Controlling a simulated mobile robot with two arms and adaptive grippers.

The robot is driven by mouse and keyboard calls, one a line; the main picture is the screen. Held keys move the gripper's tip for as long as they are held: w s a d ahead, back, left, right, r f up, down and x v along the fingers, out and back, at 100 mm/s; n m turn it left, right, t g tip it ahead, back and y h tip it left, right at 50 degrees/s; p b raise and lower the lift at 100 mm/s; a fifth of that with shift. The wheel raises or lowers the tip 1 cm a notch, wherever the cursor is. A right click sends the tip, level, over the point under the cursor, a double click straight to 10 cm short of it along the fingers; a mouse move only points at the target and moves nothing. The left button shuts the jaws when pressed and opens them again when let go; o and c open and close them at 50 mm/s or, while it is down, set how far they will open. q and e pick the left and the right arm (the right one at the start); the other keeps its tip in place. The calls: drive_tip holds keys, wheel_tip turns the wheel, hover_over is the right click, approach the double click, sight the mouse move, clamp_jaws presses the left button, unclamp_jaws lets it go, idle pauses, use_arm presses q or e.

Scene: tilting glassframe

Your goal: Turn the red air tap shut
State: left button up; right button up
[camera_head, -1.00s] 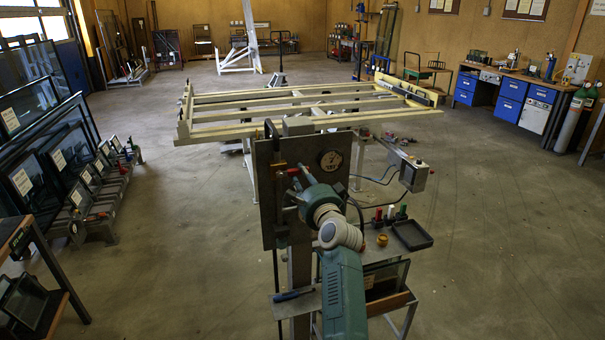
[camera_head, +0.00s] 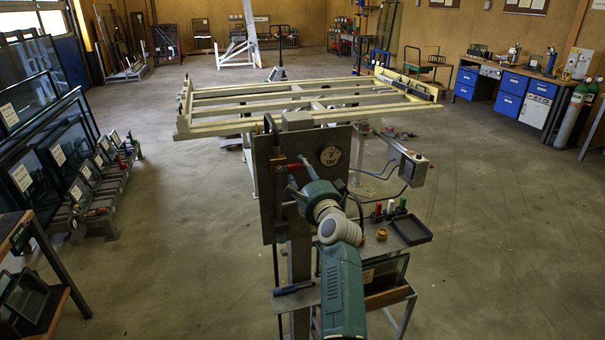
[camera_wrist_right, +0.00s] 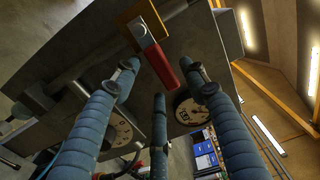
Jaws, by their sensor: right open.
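The red air tap (camera_head: 294,167) is a small red lever on the upright grey panel (camera_head: 266,215). In the right wrist view the red lever (camera_wrist_right: 163,68) runs down from a brass-coloured valve body (camera_wrist_right: 141,30) on a pipe. My right gripper (camera_head: 297,180) is at the panel's front, close to the lever. In the wrist view its blue fingers (camera_wrist_right: 160,78) are spread, with the lever between and just beyond their tips. I see no clear grip on it; whether a finger touches it I cannot tell. My left gripper is not in view.
A round gauge (camera_head: 330,155) sits on the panel, right of the lever. A slatted tilting frame (camera_head: 300,101) lies flat behind it. A grey control box (camera_head: 413,168) and a black tray (camera_head: 411,230) are at right. Glass racks stand left; open floor lies right.

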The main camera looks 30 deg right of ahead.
wheel_tip(320, 180, up, 10)
drive_tip(key=shift+f, duration=0.1)
idle(0.6)
drive_tip(key=shift+s, duration=0.1)
